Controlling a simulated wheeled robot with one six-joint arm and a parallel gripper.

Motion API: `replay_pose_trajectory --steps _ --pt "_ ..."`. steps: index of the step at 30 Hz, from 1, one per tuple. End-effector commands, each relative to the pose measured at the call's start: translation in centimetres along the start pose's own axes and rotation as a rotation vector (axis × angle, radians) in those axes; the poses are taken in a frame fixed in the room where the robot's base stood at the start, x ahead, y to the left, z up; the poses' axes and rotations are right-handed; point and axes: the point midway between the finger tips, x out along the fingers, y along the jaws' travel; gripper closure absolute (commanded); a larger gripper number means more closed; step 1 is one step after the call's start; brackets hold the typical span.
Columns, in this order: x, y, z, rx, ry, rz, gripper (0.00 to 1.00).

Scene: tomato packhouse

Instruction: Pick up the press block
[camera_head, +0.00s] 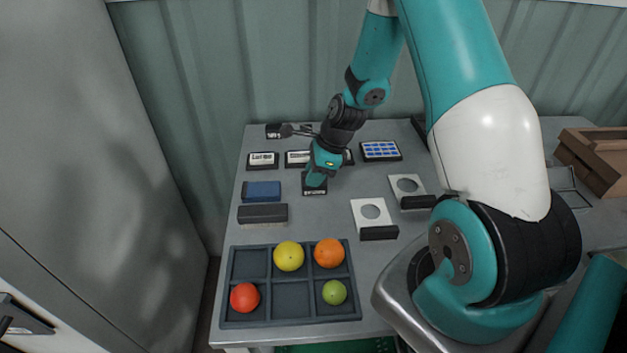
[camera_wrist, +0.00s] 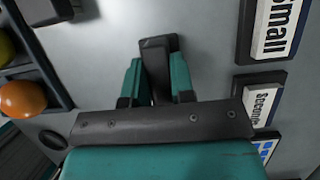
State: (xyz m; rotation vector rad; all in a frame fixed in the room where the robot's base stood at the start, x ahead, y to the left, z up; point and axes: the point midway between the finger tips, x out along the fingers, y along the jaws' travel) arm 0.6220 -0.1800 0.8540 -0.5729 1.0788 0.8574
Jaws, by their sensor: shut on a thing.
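The press block, a small dark block with pale lettering on its front (camera_head: 314,191), is below my gripper (camera_head: 316,178) near the middle of the grey table. In the wrist view, the teal fingers of my gripper (camera_wrist: 157,85) are closed on both sides of a dark block (camera_wrist: 157,48), taken as the press block. The fingers hide part of its sides. I cannot tell whether it is touching the table or slightly above it.
Label blocks (camera_head: 262,160) and a blue-grid block (camera_head: 380,150) stand behind. A blue block (camera_head: 261,191) and dark brush-like block (camera_head: 262,213) lie left. Two holed plates (camera_head: 359,211) (camera_head: 396,184) lie right. A compartment tray (camera_head: 292,322) with coloured tomatoes is in front.

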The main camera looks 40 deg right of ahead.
Motion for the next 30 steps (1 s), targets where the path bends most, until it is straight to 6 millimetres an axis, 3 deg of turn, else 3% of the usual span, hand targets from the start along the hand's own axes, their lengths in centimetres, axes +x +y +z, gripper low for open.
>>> replay_pose_trajectory --steps 5,10,21,30 --pt "-0.5 -0.1 0.2 -0.001 -0.001 -0.002 1.00" --pt "-2.5 -0.1 1.0 -0.003 -0.001 -0.005 1.00" --pt "-12.6 -0.1 5.2 -0.004 -0.002 -0.007 1.00" --pt "-17.6 -0.1 7.3 -0.001 -0.001 -0.003 1.00"
